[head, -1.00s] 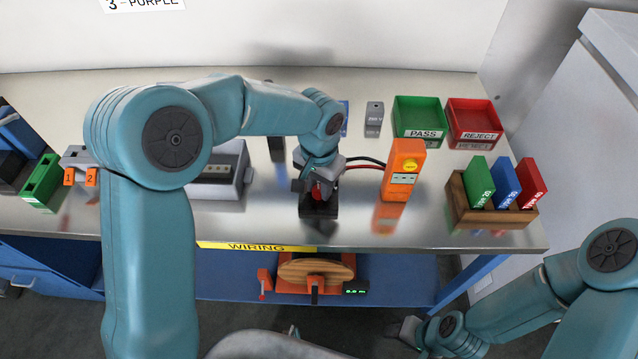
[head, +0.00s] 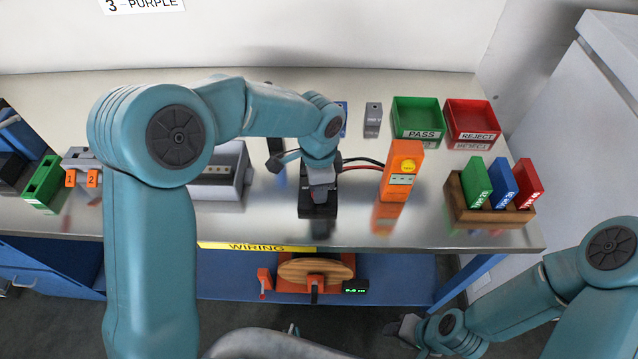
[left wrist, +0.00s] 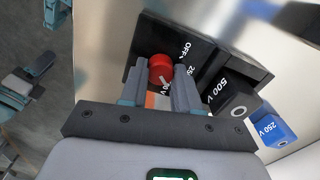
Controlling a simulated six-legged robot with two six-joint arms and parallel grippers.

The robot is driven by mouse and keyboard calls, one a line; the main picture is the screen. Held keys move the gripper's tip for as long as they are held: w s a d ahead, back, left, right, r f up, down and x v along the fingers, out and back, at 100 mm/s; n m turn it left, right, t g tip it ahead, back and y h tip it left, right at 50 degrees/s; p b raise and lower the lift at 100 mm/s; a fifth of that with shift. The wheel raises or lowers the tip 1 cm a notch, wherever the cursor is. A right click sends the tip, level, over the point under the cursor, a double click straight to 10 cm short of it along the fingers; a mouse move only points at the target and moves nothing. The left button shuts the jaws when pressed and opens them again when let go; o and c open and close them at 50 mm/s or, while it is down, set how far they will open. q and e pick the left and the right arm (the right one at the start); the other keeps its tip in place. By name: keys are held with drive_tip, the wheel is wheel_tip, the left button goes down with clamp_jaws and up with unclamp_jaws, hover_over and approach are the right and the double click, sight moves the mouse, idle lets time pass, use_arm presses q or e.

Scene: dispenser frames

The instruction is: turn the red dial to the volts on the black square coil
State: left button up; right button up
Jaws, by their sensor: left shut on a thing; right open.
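The red dial (left wrist: 160,68) sits on a black box (head: 318,209), also in the left wrist view (left wrist: 150,40). My left gripper (left wrist: 160,85) is shut on the dial from above, a finger on each side. A white mark on the dial points down and right in the wrist view. "OFF" shows beside the dial; the other scale labels are partly covered by my fingers. A black block marked "500 V" (left wrist: 225,88) lies beyond the box; it is probably the black square coil. In the head view my arm partly hides a black piece (head: 276,158). My right gripper (head: 402,328) is open and empty, low at right.
A blue block marked "250 V" (left wrist: 272,128) and a grey block (head: 373,119) stand at the back. An orange meter (head: 403,168) with cables is right of the box. PASS (head: 419,112) and REJECT (head: 473,115) bins and a wooden rack (head: 463,207) stand further right.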

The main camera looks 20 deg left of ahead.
use_arm(q)
drive_tip(key=shift+w+a+r+m, duration=0.1)
drive_tip(key=shift+r+m, duration=0.05)
drive_tip(key=shift+m, duration=0.35)
drive_tip(key=o, duration=1)
drive_tip(key=shift+o, duration=0.3)
drive_tip(key=shift+r, duration=0.4)
wheel_tip(320, 180, up, 16)
drive_tip(key=shift+f, duration=0.25)
